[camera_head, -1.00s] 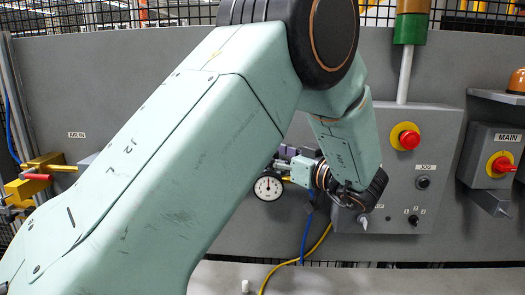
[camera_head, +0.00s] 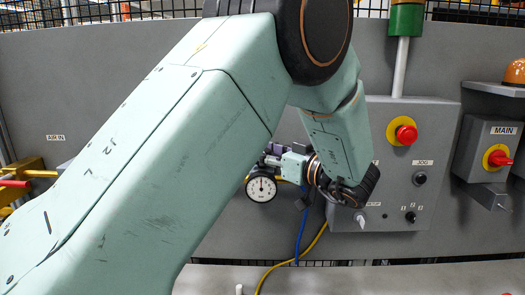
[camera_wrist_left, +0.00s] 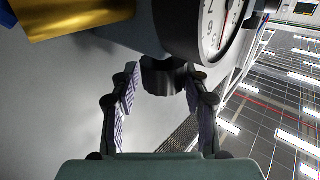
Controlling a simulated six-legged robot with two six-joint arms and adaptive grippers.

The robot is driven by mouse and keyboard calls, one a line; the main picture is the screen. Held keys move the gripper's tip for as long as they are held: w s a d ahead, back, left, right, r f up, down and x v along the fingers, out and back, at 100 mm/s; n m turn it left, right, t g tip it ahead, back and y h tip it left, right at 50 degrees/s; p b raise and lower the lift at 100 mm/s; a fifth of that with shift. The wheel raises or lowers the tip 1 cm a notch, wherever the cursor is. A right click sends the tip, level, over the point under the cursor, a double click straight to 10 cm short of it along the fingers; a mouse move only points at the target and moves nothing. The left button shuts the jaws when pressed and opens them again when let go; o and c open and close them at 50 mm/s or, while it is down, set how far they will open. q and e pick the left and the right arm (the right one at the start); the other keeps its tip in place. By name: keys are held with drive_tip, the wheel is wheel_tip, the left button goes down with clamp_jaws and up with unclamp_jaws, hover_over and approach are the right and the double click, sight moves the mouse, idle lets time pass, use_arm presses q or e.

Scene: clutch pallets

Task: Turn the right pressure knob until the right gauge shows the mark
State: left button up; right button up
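My left gripper (camera_head: 272,158) is in front of the panel, just above a round white gauge (camera_head: 261,188), and my arm hides much of it. In the left wrist view its two fingers (camera_wrist_left: 163,82) stand on either side of a dark round knob (camera_wrist_left: 164,78). A thin gap shows on the left of the knob; contact on the right cannot be told. The gauge also shows at the top of the wrist view (camera_wrist_left: 216,22), partly cut off. In the head view its needle points roughly upward; the mark is too small to make out. My right gripper is not in view.
A grey control box (camera_head: 440,130) with a red button (camera_head: 406,135) is right of my wrist, very near it. Blue (camera_head: 302,235) and yellow (camera_head: 310,245) hoses hang below. A brass fitting (camera_wrist_left: 80,15) is close to the gripper. My arm hides the panel's middle.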

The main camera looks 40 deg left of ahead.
use_arm(q)
drive_tip(key=shift+c, duration=0.7)
drive_tip(key=shift+s+a+r, duration=0.1)
drive_tip(key=shift+s+a, duration=0.05)
drive_tip(key=shift+s, duration=0.15)
drive_tip(key=c, duration=0.3)
drive_tip(key=shift+w, duration=0.1)
drive_tip(key=c, duration=0.3)
drive_tip(key=shift+m+t+h+p, duration=0.6)
drive_tip(key=shift+m+t, duration=1.2)
drive_tip(key=shift+t, duration=0.9)
idle(1.3)
drive_tip(key=o, duration=1.2)
drive_tip(key=shift+a, duration=0.1)
